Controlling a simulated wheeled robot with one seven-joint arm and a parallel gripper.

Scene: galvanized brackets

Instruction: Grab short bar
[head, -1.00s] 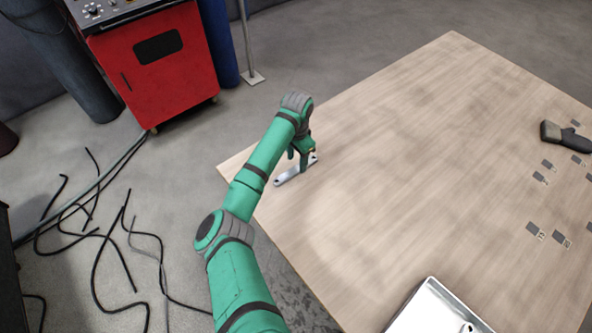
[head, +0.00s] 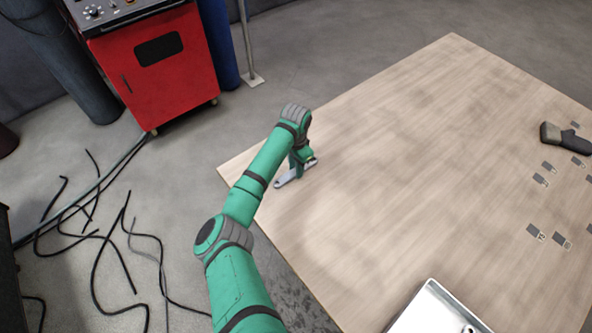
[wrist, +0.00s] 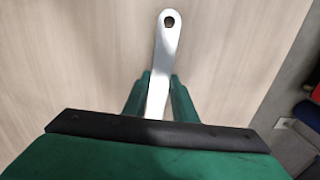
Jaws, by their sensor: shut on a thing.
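The short bar (head: 294,174) is a light metal strip with a hole at its end. It lies at the left corner area of the wooden table, and I cannot tell whether it still touches the wood. My gripper (head: 301,168) is shut on it near its middle. In the wrist view the bar (wrist: 166,45) runs up from between the green fingers (wrist: 158,95), its holed end pointing away. The lower part of the bar is hidden by the gripper body.
The wooden table (head: 400,150) is mostly clear. A white tray (head: 425,300) sits at its front edge. A dark tool (head: 565,137) and several small labelled dark plates (head: 536,233) lie at the right. A red cabinet (head: 158,68) and loose black cables (head: 100,245) are on the floor.

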